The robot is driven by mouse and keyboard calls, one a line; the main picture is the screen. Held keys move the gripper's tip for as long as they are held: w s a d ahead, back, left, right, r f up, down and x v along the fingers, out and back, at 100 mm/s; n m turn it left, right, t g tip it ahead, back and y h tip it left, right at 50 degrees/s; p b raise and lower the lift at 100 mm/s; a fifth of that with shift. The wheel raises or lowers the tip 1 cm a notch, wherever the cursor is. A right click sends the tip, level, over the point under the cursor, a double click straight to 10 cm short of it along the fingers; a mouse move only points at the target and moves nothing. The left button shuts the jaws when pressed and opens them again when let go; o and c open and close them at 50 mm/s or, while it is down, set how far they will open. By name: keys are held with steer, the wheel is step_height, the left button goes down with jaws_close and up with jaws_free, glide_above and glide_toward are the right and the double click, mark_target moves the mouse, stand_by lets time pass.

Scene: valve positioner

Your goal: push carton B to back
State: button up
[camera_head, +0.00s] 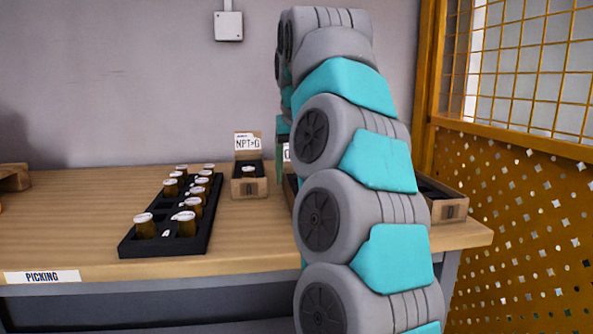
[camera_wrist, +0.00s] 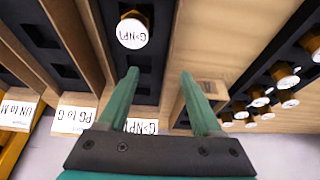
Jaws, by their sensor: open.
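No letter B is readable, so I cannot tell which carton is B. My gripper (camera_wrist: 160,75) is open and empty in the wrist view, fingers apart. Beneath it is a carton with a black insert (camera_wrist: 146,84) holding one white-capped piece (camera_wrist: 132,30) marked "G>NPT". One finger is over this carton and the other over the table strip beside it; contact cannot be told. In the head view my arm hides most of this carton and the gripper. The "NPT>G" carton (camera_head: 249,187) stands just left of my arm, with one capped piece inside.
A black tray (camera_head: 140,246) with several white-capped pieces lies left of the cartons. Cartons labelled "PG to G" (camera_wrist: 73,121) and "UN to M" (camera_wrist: 15,115) sit beside the middle one. Another carton (camera_head: 450,210) shows right of my arm, near an orange mesh panel (camera_head: 520,200). The left tabletop is mostly clear.

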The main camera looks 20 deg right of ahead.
mark_target(294, 191)
steer(key=shift+b+x, duration=0.35)
steer(key=shift+x, duration=1.45)
jaws_close()
